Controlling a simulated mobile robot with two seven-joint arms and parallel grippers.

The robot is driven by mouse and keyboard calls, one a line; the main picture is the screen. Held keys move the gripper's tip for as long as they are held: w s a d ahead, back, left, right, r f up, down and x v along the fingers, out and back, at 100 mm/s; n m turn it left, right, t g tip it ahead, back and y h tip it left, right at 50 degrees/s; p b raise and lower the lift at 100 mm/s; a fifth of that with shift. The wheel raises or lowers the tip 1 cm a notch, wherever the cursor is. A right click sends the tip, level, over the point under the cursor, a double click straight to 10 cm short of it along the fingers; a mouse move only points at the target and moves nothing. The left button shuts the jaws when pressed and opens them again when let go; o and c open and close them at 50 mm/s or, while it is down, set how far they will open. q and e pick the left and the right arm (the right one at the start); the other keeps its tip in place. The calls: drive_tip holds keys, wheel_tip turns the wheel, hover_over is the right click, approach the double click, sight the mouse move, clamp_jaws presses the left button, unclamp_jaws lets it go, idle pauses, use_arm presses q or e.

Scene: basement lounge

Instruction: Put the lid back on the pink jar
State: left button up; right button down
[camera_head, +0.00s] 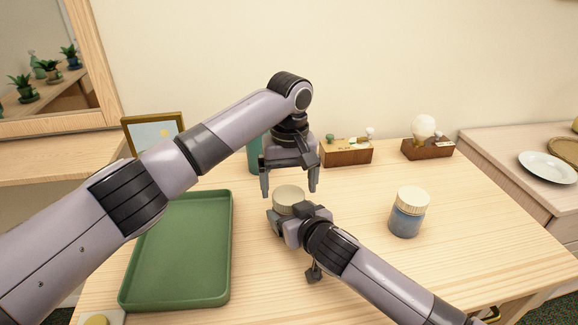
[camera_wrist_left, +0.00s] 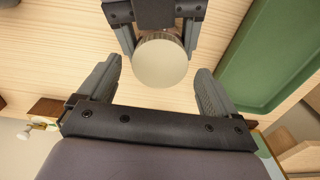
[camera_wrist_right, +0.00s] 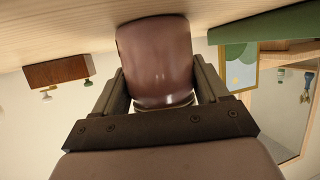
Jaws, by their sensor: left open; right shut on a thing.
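The pink jar (camera_wrist_right: 157,62) is upright on the table, its glossy dusky-pink side filling the middle of the right wrist view. My right gripper (camera_head: 296,212) is shut on it from the side and hides most of the jar's body in the head view. A round cream lid (camera_head: 288,194) covers the jar's top; in the left wrist view it is a pale disc (camera_wrist_left: 160,63). Whether it is fully seated I cannot tell. My left gripper (camera_head: 289,188) points down just above the lid, open, with a finger on either side and apart from it.
A green tray (camera_head: 224,270) lies left of the jar. A blue jar with a cream lid (camera_head: 407,214) stands to the right. Two wooden boxes (camera_head: 346,153) (camera_head: 428,150), a picture frame (camera_head: 154,130) and a green object (camera_head: 254,155) stand at the back.

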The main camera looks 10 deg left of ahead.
use_arm(q)
drive_tip(key=shift+f, duration=1.2)
use_arm(e)
drive_tip(key=shift+f, duration=0.2)
use_arm(q)
drive_tip(key=c, duration=1.1)
use_arm(e)
drive_tip(key=shift+d, duration=0.1)
use_arm(q)
drive_tip(key=m, duration=0.6)
drive_tip(key=o, duration=1.1)
drive_tip(key=shift+o, duration=0.4)
drive_tip(key=shift+s+d, duration=0.1)
